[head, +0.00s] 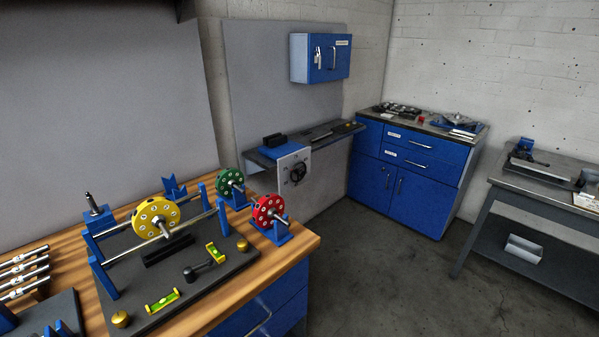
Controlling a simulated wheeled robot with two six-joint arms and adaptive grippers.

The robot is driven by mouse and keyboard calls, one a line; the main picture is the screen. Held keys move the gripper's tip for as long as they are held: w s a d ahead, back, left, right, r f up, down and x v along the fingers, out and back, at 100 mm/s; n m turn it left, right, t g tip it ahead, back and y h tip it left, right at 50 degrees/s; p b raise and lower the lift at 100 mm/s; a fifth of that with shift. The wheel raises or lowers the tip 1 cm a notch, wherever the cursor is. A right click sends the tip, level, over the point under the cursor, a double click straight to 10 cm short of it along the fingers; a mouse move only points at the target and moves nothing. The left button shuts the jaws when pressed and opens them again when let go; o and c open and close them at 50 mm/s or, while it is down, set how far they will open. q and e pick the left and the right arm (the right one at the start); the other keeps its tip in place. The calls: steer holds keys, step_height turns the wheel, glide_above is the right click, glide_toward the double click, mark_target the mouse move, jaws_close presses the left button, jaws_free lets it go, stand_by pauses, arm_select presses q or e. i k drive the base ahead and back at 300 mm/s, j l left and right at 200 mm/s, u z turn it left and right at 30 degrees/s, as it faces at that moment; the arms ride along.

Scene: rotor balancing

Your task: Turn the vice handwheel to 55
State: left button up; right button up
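A black round handwheel (298,172) sits on a pale dial plate (284,182) at the front of a grey wall shelf. Marks around the wheel are too small to read, so I cannot tell its setting. Above it, a blue block with dark jaws (272,140), which looks like the vice, rests on the shelf. The wheel is in plain sight, with nothing touching it. Neither of my grippers is in view.
A wooden bench (312,240) in front carries a balancing stand with a yellow rotor (155,218), plus green (229,182) and red rotors (268,211). A blue cabinet (410,175) and grey table (540,200) stand right. The floor between is clear.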

mark_target(300, 172)
steer(key=u, duration=0.7)
steer(key=i+l+u, duration=0.2)
steer(key=l+u, duration=0.2)
steer(key=l, duration=0.15)
steer(key=i+l+u, duration=0.1)
steer(key=l+u, duration=0.3)
steer(key=l, duration=0.15)
steer(key=l+u, duration=0.4)
steer(key=l, duration=0.2)
